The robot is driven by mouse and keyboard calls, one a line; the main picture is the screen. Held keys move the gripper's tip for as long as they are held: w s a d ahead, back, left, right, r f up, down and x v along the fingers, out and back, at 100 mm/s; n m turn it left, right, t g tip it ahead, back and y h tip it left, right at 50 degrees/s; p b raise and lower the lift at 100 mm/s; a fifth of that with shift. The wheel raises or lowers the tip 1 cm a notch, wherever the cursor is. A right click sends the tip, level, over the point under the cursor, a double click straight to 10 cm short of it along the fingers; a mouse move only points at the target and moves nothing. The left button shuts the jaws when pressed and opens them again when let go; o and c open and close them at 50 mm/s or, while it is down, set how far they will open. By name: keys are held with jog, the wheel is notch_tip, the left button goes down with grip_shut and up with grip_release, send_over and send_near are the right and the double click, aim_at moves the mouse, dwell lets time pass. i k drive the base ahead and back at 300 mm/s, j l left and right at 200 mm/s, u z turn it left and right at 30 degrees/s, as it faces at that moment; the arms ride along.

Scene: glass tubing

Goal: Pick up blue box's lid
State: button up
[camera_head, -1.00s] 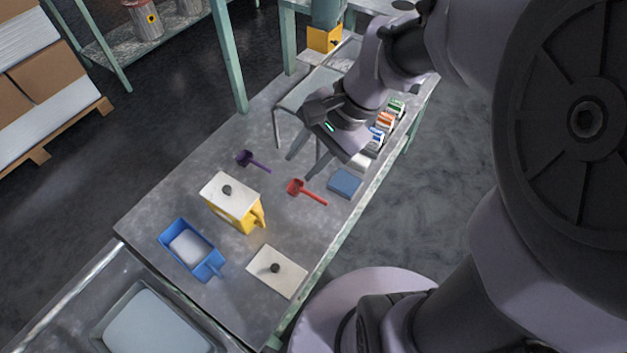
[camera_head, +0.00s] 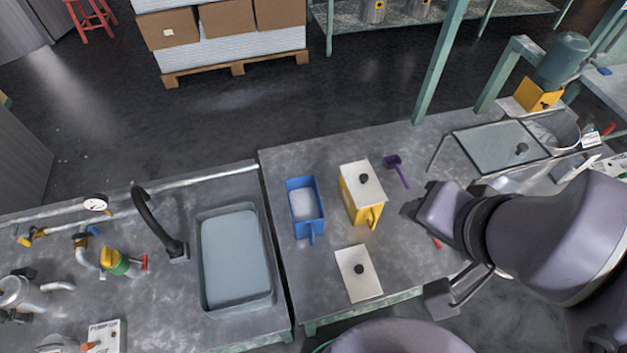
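The blue box (camera_head: 289,187) stands open on the metal table, with whitish contents inside and its handle toward me. A loose white lid with a black knob (camera_head: 350,286) lies flat on the table near its front edge, in front of the blue box and apart from it; I take it for the blue box's lid. The yellow box (camera_head: 350,208), to the right of the blue box, wears a similar white lid (camera_head: 357,190). My gripper (camera_head: 425,255) is to the right of the loose lid, its fingers spread apart and nothing seen between them.
A purple scoop (camera_head: 399,172) lies behind my gripper; a red scoop (camera_head: 437,243) is mostly hidden by it. A sink (camera_head: 235,257) with a black faucet (camera_head: 160,230) is at left. A glass-topped stand (camera_head: 500,147) is at back right.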

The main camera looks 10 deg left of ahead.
aim_at(361, 280)
jog(key=u, duration=0.95)
jog(key=k+l, duration=0.25)
jog(key=l, duration=0.15)
jog(key=z, duration=0.05)
